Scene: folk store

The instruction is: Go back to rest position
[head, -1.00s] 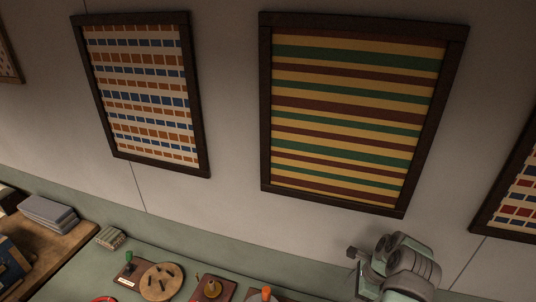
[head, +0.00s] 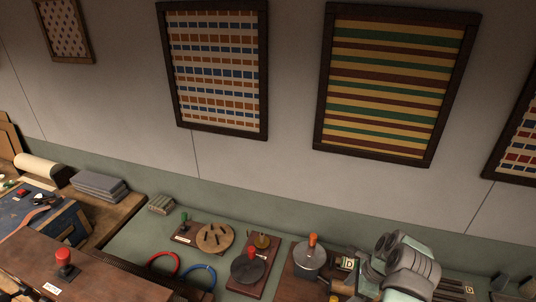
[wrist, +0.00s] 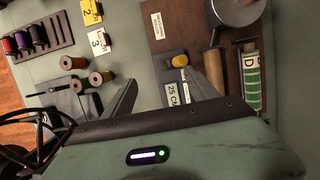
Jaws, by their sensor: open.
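My gripper (wrist: 165,92) shows in the wrist view with its two fingers spread wide and nothing between them that it holds. It hangs over the green counter (wrist: 137,50), just left of a brown board (wrist: 190,30). The right finger overlaps the area of a small yellow-topped item (wrist: 179,61) and a "25 CA" label (wrist: 172,94); whether it touches them I cannot tell. In the head view my arm is at the lower right, and the fingers are hidden.
Thread spools (wrist: 73,63) and a spool rack (wrist: 35,40) lie left of my gripper. Number cards (wrist: 99,42) sit near them. A wooden-handled tool (wrist: 213,65) lies on the board. The counter (head: 140,240) also holds a pot-like item (head: 310,257) and a round wooden disc (head: 214,237).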

